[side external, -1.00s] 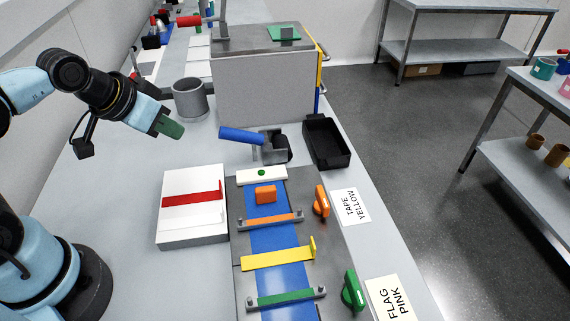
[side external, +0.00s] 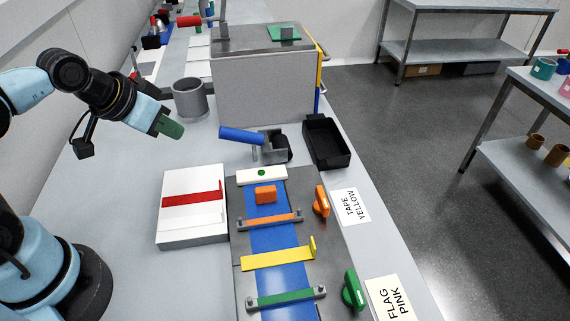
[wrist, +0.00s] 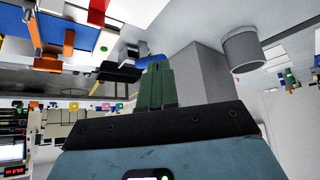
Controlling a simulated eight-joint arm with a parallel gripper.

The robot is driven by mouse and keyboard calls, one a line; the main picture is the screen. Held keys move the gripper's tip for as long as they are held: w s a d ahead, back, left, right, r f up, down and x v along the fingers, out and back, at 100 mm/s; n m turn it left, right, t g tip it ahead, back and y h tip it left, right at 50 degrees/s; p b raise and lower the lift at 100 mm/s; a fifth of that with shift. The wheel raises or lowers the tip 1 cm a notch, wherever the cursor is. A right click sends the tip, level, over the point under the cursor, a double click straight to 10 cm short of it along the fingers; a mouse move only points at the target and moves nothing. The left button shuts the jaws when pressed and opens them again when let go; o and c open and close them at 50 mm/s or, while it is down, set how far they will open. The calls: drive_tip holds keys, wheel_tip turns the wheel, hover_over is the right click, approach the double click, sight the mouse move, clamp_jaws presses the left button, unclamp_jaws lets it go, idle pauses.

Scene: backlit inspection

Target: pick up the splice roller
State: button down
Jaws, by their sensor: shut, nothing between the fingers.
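The splice roller, with a blue handle (side external: 242,135), a grey frame and a dark roller, lies on the bench in front of the big grey box. In the wrist view its blue handle (wrist: 151,61) shows just beyond my fingers, partly hidden by them. My gripper (side external: 178,131) has green fingers, shut and empty. It hangs above the bench to the left of the handle, apart from it. In the wrist view the closed fingers (wrist: 158,72) stand together in the middle.
A grey cup (side external: 190,99) stands behind my gripper. A black tray (side external: 345,160) is right of the roller. A white block with a red strip (side external: 192,199) and a plate with blue film (side external: 277,237), clamps and orange and green knobs lie nearer. The large grey box (side external: 262,90) stands behind.

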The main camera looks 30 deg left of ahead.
drive_tip(key=c, duration=0.8)
unclamp_jaws()
drive_tip(key=shift+w, duration=0.1)
drive_tip(key=m+g+h, duration=0.2)
drive_tip(key=m+g, duration=0.1)
drive_tip(key=m, duration=0.7)
approach(246, 132)
drive_tip(key=x, duration=0.3)
drive_tip(key=shift+w+f, duration=0.2)
drive_tip(key=shift+w, duration=0.1)
drive_tip(key=shift+s+x, duration=0.15)
drive_tip(key=shift+x, duration=1.5)
drive_tip(key=shift+s+x, duration=0.15)
drive_tip(key=shift+x, duration=1.5)
